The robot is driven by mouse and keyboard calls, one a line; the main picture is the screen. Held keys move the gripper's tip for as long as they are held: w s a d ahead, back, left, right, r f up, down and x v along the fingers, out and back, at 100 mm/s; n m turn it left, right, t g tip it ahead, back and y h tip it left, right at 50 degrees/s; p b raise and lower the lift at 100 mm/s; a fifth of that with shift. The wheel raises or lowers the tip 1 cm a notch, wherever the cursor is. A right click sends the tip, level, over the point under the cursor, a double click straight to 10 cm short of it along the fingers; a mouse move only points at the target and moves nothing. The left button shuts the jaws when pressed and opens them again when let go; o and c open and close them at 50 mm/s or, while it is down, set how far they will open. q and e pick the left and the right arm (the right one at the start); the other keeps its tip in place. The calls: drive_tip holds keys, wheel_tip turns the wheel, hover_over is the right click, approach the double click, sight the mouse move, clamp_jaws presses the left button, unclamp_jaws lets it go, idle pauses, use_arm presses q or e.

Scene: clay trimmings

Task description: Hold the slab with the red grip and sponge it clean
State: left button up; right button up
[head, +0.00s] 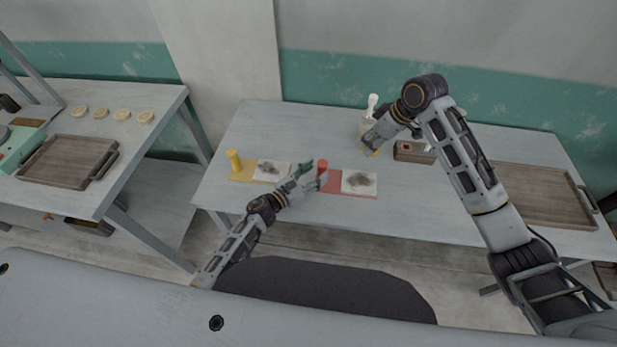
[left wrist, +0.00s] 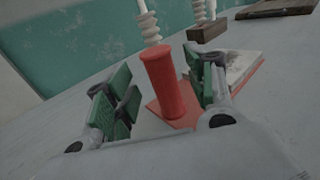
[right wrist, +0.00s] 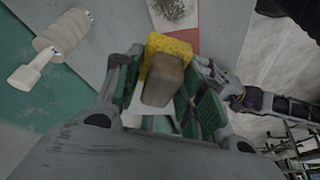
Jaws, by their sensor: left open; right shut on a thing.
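The red grip (head: 322,167) stands upright on a red base (head: 340,192). A white slab (head: 359,182) with a dark smudge lies on the right part of this base. My left gripper (head: 309,178) is open beside the red grip. In the left wrist view the red grip (left wrist: 166,85) stands between the spread green-padded fingers, with the slab (left wrist: 243,66) partly hidden behind the right finger. My right gripper (head: 372,150) is shut on the sponge, above the table behind the slab. In the right wrist view the sponge (right wrist: 170,45) is yellow with a brownish block.
A yellow grip (head: 234,160) with a second smudged slab (head: 271,171) stands at the left. A white ribbed bottle (head: 371,106) and a small wooden box (head: 408,153) are at the back. A wooden tray (head: 540,195) lies at the right.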

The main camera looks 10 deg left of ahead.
sight(319, 170)
use_arm(q)
drive_tip(key=shift+x, duration=1.75)
drive_tip(key=shift+c, duration=0.3)
clamp_jaws()
